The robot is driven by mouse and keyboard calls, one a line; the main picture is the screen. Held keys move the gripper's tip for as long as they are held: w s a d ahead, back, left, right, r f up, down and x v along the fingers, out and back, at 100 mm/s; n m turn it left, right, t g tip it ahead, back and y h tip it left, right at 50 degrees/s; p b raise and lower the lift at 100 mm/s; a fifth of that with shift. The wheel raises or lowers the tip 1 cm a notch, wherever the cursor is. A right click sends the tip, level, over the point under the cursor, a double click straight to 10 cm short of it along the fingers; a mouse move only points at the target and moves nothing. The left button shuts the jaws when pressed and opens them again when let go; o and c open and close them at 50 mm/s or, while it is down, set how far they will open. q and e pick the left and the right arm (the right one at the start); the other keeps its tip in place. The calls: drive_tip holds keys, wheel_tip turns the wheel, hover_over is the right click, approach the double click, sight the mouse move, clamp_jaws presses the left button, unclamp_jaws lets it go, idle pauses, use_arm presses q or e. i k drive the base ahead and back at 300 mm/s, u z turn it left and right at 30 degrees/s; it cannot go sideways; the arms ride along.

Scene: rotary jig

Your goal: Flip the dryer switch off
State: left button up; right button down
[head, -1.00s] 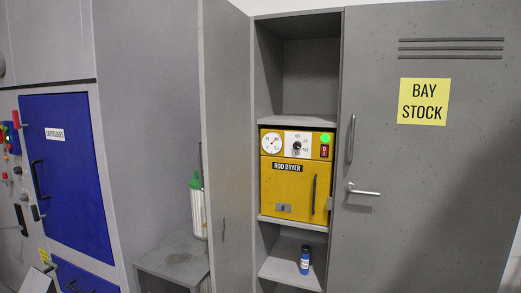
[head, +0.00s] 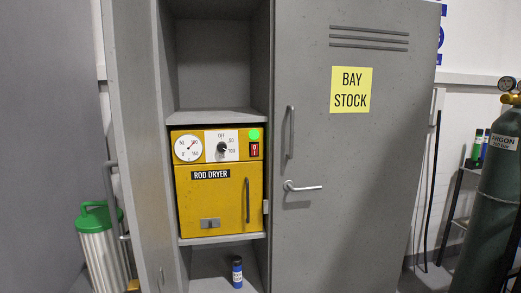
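The yellow rod dryer (head: 210,215) sits on a middle shelf inside the open left half of a grey locker in the head view. Its small red and black switch (head: 254,150) is at the right of the top panel, under a lit green lamp (head: 254,134). A black knob (head: 222,147) on a white dial plate and a round gauge (head: 188,148) are to the left of the switch. The dryer door with its vertical handle (head: 247,200) looks shut. Neither of my grippers shows in the view.
The open left locker door (head: 137,150) stands out on the left. The right door with the BAY STOCK sign (head: 351,90) is shut. A blue bottle (head: 237,272) is on the shelf below. A green-lidded canister (head: 100,235) stands left, an argon cylinder (head: 490,190) right.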

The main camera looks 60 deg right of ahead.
sight(254, 148)
drive_tip(key=z, duration=0.8)
drive_tip(key=i, duration=1)
drive_tip(key=z, duration=0.85)
